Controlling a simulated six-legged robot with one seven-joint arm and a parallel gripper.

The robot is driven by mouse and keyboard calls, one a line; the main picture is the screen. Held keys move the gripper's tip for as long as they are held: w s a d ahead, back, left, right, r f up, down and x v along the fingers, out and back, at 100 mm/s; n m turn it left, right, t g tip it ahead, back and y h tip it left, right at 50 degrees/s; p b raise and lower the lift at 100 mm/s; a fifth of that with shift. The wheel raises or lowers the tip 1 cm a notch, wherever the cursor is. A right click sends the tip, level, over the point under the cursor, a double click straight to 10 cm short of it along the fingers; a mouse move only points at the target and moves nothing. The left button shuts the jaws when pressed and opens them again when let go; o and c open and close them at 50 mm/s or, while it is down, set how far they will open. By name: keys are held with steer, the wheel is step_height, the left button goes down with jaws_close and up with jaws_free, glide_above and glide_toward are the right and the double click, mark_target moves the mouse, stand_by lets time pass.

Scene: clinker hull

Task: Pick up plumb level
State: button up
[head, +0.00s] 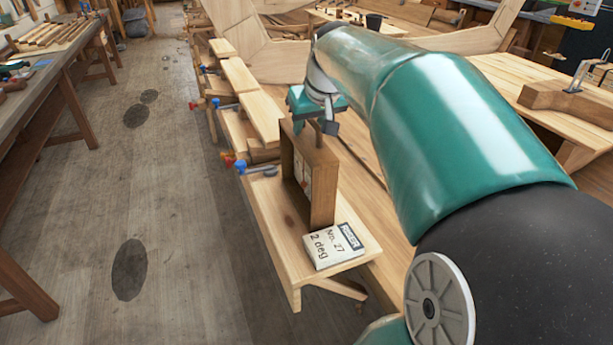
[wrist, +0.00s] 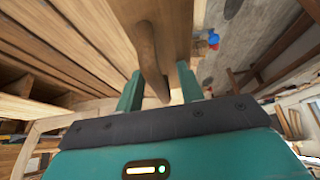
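An upright brown wooden block with a pale face on its left side, which looks to be the plumb level (head: 322,185), stands on a light wood plank (head: 270,225) in the head view. My gripper (head: 320,125) is just above its top edge. In the wrist view, the brown wooden body (wrist: 165,22) is ahead, and a rounded wooden peg or handle (wrist: 148,52) comes from it between the two green fingers of my gripper (wrist: 160,85). The fingers are apart, with a visible gap on the right of the peg. Contact on the left is unclear.
A white card (head: 333,246) reading "No. 27, 2 deg" lies at the block's foot. Planks and hull timbers are behind and right. The floor (head: 180,200) on the left is clear up to a workbench (head: 50,90).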

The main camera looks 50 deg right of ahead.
steer(key=shift+w+d+f, duration=0.1)
steer(key=shift+w+f, duration=0.15)
steer(key=shift+f, duration=0.3)
jaws_close()
steer(key=shift+r, duration=0.1)
stand_by(0.9)
